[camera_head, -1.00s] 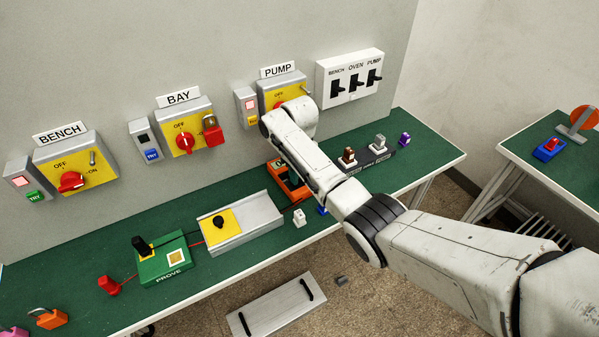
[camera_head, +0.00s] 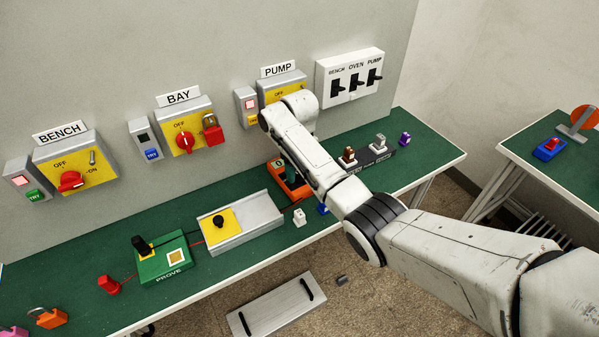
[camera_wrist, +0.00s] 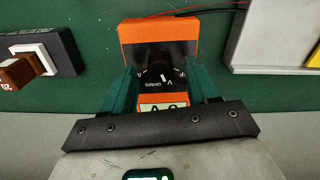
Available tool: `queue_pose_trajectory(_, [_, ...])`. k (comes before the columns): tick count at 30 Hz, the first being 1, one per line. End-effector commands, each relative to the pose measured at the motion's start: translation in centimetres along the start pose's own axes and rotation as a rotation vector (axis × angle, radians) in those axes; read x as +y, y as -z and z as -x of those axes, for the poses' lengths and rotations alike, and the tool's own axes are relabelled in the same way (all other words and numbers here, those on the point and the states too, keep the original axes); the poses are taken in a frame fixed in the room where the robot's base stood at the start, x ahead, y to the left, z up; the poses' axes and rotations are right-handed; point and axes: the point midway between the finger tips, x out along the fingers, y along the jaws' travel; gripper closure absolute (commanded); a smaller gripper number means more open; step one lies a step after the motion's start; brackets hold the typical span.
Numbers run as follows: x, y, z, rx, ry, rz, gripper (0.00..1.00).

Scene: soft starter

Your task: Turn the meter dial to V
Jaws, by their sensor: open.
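The orange meter (camera_head: 281,176) lies on the green bench, partly hidden behind my arm in the head view. The dial's exact pointing is too small and too covered to tell. A pale display (camera_wrist: 163,105) shows at its near end, partly hidden. My gripper (camera_wrist: 160,84) is open, its two green fingers on either side of the dial area. I cannot tell whether they touch the dial.
Red and black leads run from the meter. A brown-and-white block (camera_wrist: 28,62) stands on the wrist view's left. A white piece (camera_head: 299,217) stands near the bench's front edge.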

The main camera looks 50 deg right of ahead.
Motion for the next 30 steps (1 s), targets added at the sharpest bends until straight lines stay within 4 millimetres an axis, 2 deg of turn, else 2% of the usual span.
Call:
queue_pose_trajectory(9, [0.0,0.1,6.1,0.006,-0.002,0.000,0.41])
queue_pose_trajectory(15, [0.0,0.1,8.6,0.003,-0.001,0.000,0.41])
queue_pose_trajectory(20, [0.0,0.0,9.3,0.002,-0.001,0.000,0.41])
queue_pose_trajectory(30, [0.0,0.0,9.3,0.001,-0.001,0.000,0.41])
